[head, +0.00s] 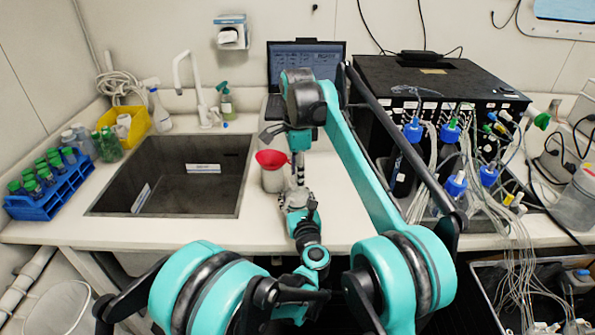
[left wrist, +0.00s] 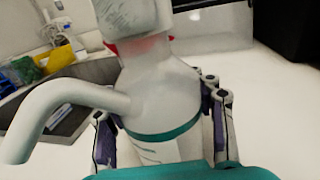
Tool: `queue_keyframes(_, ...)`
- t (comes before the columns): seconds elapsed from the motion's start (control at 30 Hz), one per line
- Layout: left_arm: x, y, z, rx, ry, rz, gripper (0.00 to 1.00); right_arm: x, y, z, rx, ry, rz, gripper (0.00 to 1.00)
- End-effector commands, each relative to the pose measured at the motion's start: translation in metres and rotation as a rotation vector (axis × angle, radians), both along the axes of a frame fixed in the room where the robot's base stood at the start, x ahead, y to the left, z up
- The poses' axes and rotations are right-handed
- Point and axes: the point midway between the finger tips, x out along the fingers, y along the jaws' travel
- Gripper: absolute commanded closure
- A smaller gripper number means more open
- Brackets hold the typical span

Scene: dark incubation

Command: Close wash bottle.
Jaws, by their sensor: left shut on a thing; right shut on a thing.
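The wash bottle (left wrist: 168,88) fills the middle of the left wrist view. It is translucent white, with a teal band and a thick curved white spout (left wrist: 50,98) at its left. My left gripper (left wrist: 157,120) is shut around its body. A pale cap-like piece (left wrist: 126,14) is above the neck, cut off by the top edge; I cannot tell whether it is seated. In the head view my right gripper (head: 299,160) points down just above my left gripper (head: 299,198). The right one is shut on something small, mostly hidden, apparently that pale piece.
A pale container with a red funnel-like top (head: 271,158) stands beside the grippers. The sink (head: 175,180) and blue tube rack (head: 48,195) are left. A laptop (head: 305,58) stands behind; a black device (head: 435,85) with bottles and tubing crowds the right.

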Motion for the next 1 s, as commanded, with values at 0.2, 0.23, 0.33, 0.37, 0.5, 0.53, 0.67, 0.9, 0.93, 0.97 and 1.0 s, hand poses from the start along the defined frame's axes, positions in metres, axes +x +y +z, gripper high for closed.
queue_keyframes(0.2, 0.0, 0.0, 0.0001, 0.0, 0.0, 0.0, 1.0, 0.0, 0.0, -0.0005, 0.0, 0.0, 0.0, 0.75)
queue_keyframes(0.23, 0.0, 0.0, 0.0001, 0.0, 0.0, 0.0, 1.0, 0.0, 0.0, -0.0005, 0.0, 0.0, 0.0, 0.75)
queue_keyframes(0.33, 0.0, 0.0, 0.0001, 0.0, 0.0, 0.0, 1.0, 0.0001, 0.0, -0.0005, 0.0, 0.0, 0.0, 0.75)
queue_keyframes(0.37, 0.0, 0.0, 0.0001, 0.0, 0.0, 0.0, 1.0, 0.0001, 0.0, -0.0004, 0.0, 0.0, 0.0, 0.75)
queue_keyframes(0.5, 0.0, 0.0001, 0.0001, 0.0, 0.0, 0.0, 1.0, 0.0001, 0.0, -0.0007, 0.0, 0.0, 0.0, 0.75)
queue_keyframes(0.53, 0.0, 0.0001, 0.0001, 0.0, 0.0, 0.0, 1.0, 0.0001, 0.0, -0.001, 0.0, 0.0, 0.0, 0.75)
queue_keyframes(0.67, 0.0, 0.0001, 0.0001, 0.0, 0.0, 0.0, 1.0, 0.0002, 0.0, -0.0033, 0.0, 0.0, 0.0, 0.75)
queue_keyframes(0.9, 0.0, 0.0001, 0.0001, 0.0, 0.0, 0.0, 1.0, 0.0002, 0.0, -0.0079, 0.0, 0.0, 0.0, 0.75)
queue_keyframes(0.93, 0.0, 0.0001, 0.0001, 0.0, 0.0, 0.0, 1.0, 0.0002, 0.0, -0.0085, 0.0, 0.0, 0.0, 0.75)
queue_keyframes(0.97, 0.0, 0.0001, 0.0001, 0.0, 0.0, 0.0, 1.0, 0.0002, 0.0, -0.0091, 0.0, 0.0, 0.0, 0.75)
queue_keyframes(1.0, 0.0, 0.0001, 0.0, 0.0, 0.0, 0.0, 1.0, 0.0002, 0.0, -0.01, 0.0, 0.0, 0.0, 0.75)
